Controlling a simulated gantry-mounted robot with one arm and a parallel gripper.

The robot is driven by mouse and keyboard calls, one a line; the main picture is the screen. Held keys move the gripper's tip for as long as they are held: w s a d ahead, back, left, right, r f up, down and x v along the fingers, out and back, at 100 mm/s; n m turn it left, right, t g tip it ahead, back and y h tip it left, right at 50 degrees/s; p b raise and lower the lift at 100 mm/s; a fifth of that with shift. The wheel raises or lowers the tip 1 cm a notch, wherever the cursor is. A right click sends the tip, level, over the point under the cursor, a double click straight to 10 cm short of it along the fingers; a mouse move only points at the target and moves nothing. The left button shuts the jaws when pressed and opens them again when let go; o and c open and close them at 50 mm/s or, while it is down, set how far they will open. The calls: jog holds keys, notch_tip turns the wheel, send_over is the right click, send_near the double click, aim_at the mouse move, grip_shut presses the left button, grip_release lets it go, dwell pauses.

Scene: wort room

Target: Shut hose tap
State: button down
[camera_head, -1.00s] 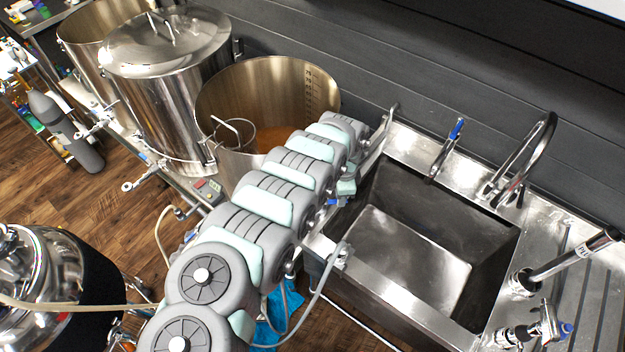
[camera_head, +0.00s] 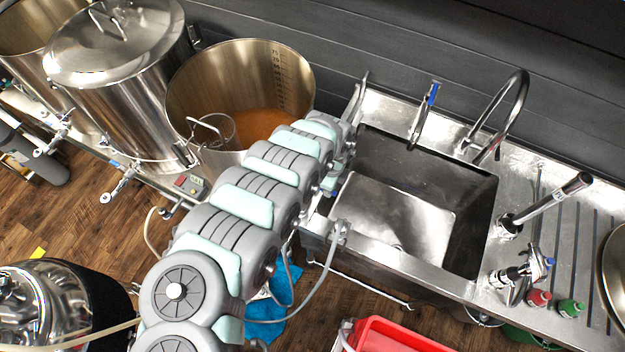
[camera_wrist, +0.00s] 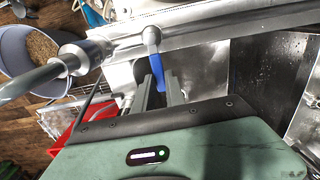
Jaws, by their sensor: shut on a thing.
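The hose tap shows in the wrist view as a metal fitting with a blue lever (camera_wrist: 155,72). A grey hose (camera_wrist: 35,80) runs off to the left from its metal coupling. My gripper (camera_wrist: 160,92) has its two fingers on either side of the blue lever and is shut on it. In the head view the grey hose (camera_head: 318,283) hangs from a fitting at the sink's front left edge. My arm hides most of the tap and gripper there.
The steel sink (camera_head: 450,268) lies right of my arm, with another blue-handled tap (camera_head: 424,112) and a curved faucet (camera_head: 519,95) behind it. An open kettle (camera_head: 240,75) stands left. A red bin (camera_head: 400,335) sits low in front. A bucket of grain (camera_wrist: 35,45) shows in the wrist view.

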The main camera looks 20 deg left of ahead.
jog(key=shift+s, duration=0.1)
dwell(0.4)
jog(key=c, duration=1.4)
grip_release()
jog(key=shift+r, duration=0.15)
jog(key=shift+r, duration=0.35)
notch_tip(320, 180, up, 10)
jog(key=shift+f+p, duration=0.1)
jog(key=shift+p, duration=1.1)
jog(key=shift+s, duration=0.1)
